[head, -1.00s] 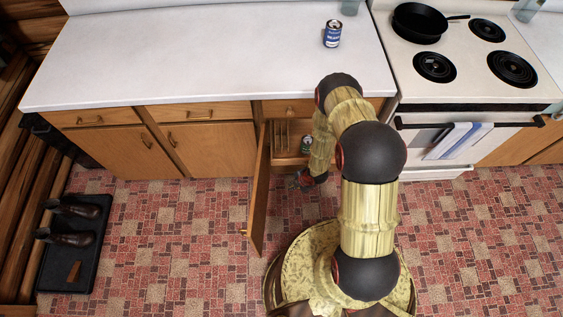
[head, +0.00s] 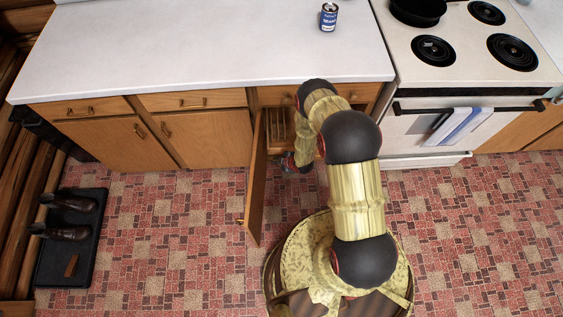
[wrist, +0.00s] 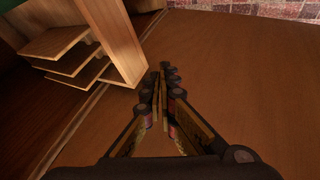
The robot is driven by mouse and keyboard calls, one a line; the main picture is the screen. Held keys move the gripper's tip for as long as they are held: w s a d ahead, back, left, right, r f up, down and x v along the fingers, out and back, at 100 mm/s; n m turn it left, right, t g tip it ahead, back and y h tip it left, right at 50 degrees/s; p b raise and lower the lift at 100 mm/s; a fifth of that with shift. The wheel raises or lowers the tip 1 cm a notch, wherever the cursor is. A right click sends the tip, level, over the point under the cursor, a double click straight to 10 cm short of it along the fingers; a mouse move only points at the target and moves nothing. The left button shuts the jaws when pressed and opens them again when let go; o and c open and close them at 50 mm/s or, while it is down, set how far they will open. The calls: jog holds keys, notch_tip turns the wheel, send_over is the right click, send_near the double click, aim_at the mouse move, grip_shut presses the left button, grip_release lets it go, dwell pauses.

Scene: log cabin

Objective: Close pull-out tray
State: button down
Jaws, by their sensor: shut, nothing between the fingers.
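The pull-out tray shows only in part inside the lower cabinet; a slatted wooden divider (head: 278,130) is visible there in the head view. In the wrist view, the wooden divider (wrist: 115,45) with several thin slats stands at upper left. My gripper (wrist: 163,75) is shut and empty, just right of the divider, with a broad brown wooden surface (wrist: 230,75) beyond it. I cannot tell whether the fingertips touch that surface. In the head view, my gripper (head: 290,164) is low at the cabinet opening, partly hidden by my arm, which also hides much of the tray.
The cabinet door (head: 257,185) stands open toward me, left of my gripper. A stove (head: 455,75) with a towel is on the right. A blue can (head: 328,17) stands on the white counter (head: 200,45).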

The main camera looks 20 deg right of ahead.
aim_at(277, 153)
jog(key=shift+w+d, duration=0.3)
jog(key=shift+w, duration=0.65)
jog(key=shift+w+d, duration=0.25)
jog(key=shift+w, duration=0.65)
